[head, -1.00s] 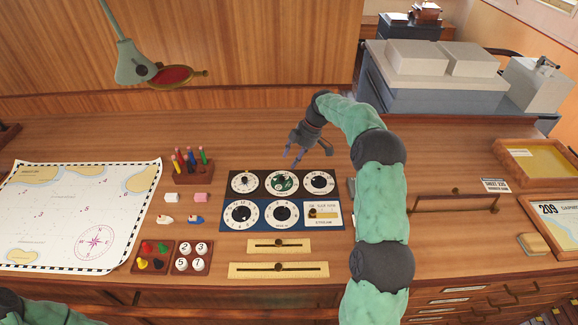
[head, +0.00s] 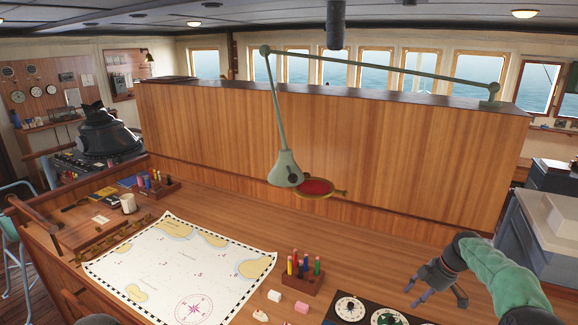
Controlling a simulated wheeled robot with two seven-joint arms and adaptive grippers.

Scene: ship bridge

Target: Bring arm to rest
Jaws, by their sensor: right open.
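My right arm comes in from the lower right in the head view. My right gripper (head: 432,284) is open and empty, its fingers pointing down and left. It hangs above the wooden chart table (head: 375,255), just beyond the dial panel (head: 387,312), whose upper part shows at the bottom edge. The rest of the panel is cut off by the frame. A dark part of my left arm shows at the lower left; its gripper is out of view.
A chart (head: 180,265) lies left of centre, with a pencil block (head: 303,284) beside it. A green lamp (head: 285,168) hangs over the table beside a red magnifier (head: 315,188). A tall wooden partition (head: 400,150) stands behind. Grey equipment (head: 545,235) is at right.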

